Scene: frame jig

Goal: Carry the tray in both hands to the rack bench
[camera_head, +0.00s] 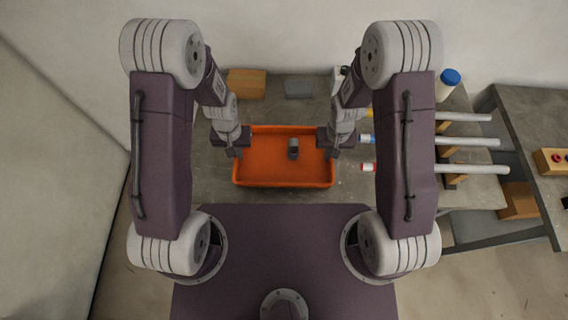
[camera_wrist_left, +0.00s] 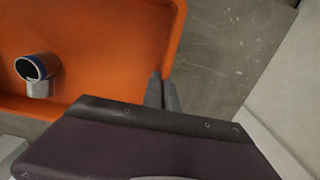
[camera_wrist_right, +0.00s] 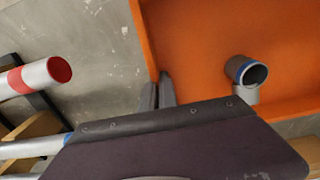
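The orange tray (camera_head: 282,181) is in front of me over the grey bench top; I cannot tell whether it touches the bench. A grey pipe fitting with a blue ring (camera_head: 293,149) lies in it, also seen in the left wrist view (camera_wrist_left: 36,72) and the right wrist view (camera_wrist_right: 245,72). My left gripper (camera_head: 237,151) is at the tray's left wall, its fingers (camera_wrist_left: 162,92) close together on either side of the wall. My right gripper (camera_head: 332,151) is at the right wall, its fingers (camera_wrist_right: 157,92) likewise closed on that wall.
A cardboard-brown box (camera_head: 246,83) and a grey block (camera_head: 299,88) stand behind the tray. Pale pipes with coloured ends (camera_head: 445,168) lie on supports at the right, beside a blue-capped bottle (camera_head: 448,81). Another bench (camera_head: 532,122) stands further right. A wall is at the left.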

